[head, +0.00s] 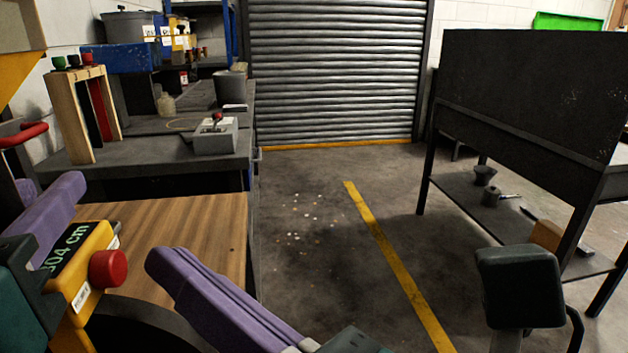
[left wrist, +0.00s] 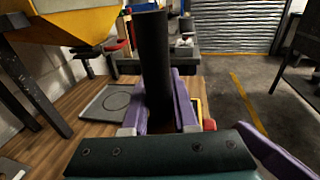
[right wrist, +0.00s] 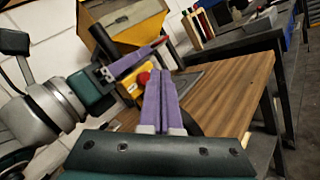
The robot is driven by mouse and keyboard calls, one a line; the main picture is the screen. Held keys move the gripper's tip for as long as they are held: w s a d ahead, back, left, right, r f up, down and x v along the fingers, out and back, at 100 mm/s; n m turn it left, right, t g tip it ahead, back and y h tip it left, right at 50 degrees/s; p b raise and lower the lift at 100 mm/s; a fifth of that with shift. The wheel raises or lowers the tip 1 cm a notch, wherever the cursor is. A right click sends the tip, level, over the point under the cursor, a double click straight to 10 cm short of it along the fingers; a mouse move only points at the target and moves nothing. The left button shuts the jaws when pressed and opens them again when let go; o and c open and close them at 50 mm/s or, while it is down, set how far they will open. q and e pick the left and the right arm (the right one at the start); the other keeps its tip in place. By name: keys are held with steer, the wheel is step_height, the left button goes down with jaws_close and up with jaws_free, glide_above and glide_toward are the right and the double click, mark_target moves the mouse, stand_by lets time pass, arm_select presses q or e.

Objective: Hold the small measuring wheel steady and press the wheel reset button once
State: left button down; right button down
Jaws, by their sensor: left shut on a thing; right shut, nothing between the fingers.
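The small measuring wheel has a yellow body (head: 92,283) at the lower left of the head view, with a display partly hidden on the left and reading "04 cm". Its red reset button (head: 108,268) faces right; it also shows in the right wrist view (right wrist: 143,77). My left gripper (head: 52,205) is shut on the wheel's upright black handle (left wrist: 154,65). My right gripper (head: 158,258) is shut and empty, its purple fingertips a short gap to the right of the button. A dark curved part below the body looks like the wheel rim, mostly cut off.
The wheel is at a wooden bench top (head: 185,235). A grey tray (left wrist: 110,103) lies on it. Beyond are a grey control box with a red-knobbed lever (head: 215,137) and a wooden rack (head: 85,110). A yellow hopper (right wrist: 125,18) stands close to my left gripper. Open floor lies right.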

steer(key=shift+a, duration=0.1)
stand_by(0.7)
steer(key=shift+s+a, duration=0.1)
steer(key=shift+a, duration=0.25)
steer(key=shift+s+a, duration=0.15)
steer(key=shift+a, duration=0.3)
stand_by(0.8)
steer(key=shift+d, duration=0.1)
steer(key=shift+w+d, duration=0.25)
steer(key=shift+d, duration=0.55)
steer(key=d, duration=0.2)
steer(key=w+d, duration=0.1)
steer(key=d, duration=0.2)
steer(key=shift+w, duration=0.1)
steer(key=shift+a, duration=0.1)
stand_by(0.5)
